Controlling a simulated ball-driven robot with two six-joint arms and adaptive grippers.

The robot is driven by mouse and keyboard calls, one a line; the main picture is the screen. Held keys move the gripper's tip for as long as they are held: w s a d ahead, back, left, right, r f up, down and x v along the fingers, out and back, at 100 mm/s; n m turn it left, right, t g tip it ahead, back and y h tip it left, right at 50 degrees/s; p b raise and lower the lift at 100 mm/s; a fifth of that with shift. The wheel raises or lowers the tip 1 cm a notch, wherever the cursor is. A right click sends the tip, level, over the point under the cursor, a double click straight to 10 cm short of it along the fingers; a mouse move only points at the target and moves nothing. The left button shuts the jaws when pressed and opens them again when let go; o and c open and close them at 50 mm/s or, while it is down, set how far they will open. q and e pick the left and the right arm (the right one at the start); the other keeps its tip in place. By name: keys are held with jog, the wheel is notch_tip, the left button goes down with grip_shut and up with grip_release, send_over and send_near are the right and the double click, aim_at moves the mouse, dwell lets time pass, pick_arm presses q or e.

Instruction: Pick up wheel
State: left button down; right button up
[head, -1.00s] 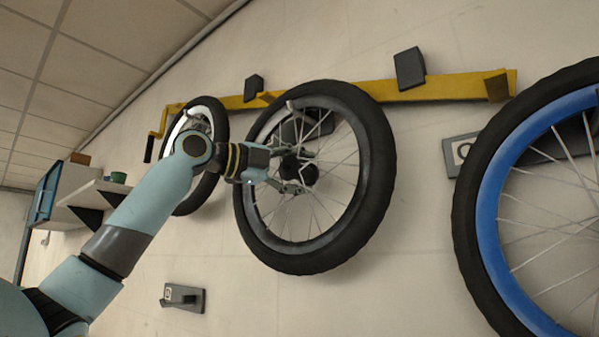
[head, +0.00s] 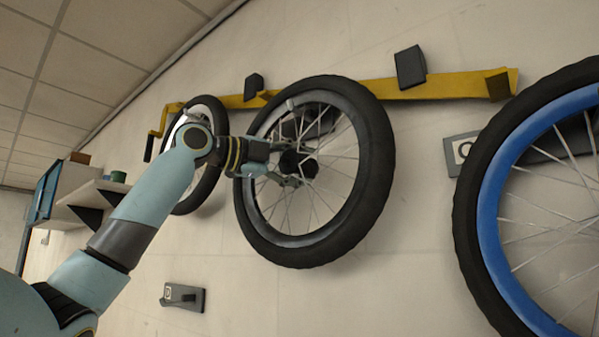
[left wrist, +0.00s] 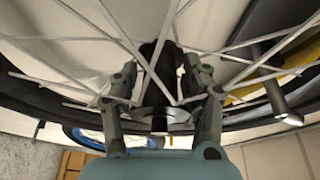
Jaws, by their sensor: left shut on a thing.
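The wheel with a black tyre and dark grey rim (head: 381,180) hangs in the middle of the head view, in front of the yellow rail. My left gripper (head: 296,166) reaches in among its spokes at the hub. In the left wrist view the two fingers of my left gripper (left wrist: 160,82) stand on either side of the dark hub (left wrist: 160,117), shut on it, with spokes crossing around them. Part of the hub is hidden by the fingers in the head view. My right gripper is not in view.
A yellow rail (head: 455,87) with dark blocks runs along the wall. A wheel with a blue rim (head: 487,215) is at the right and a smaller-looking wheel (head: 221,118) at the left. A dark wall bracket (head: 183,297) is below. A shelf (head: 92,196) is at far left.

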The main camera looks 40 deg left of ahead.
pick_arm(q)
jog(key=s+a+b, duration=0.1)
jog(key=s+b, duration=0.9)
jog(key=s, duration=0.8)
jog(key=shift+a+r, duration=0.15)
jog(key=shift+r, duration=0.1)
jog(key=shift+s+r, duration=0.1)
jog(key=shift+r, duration=0.1)
dwell(0.3)
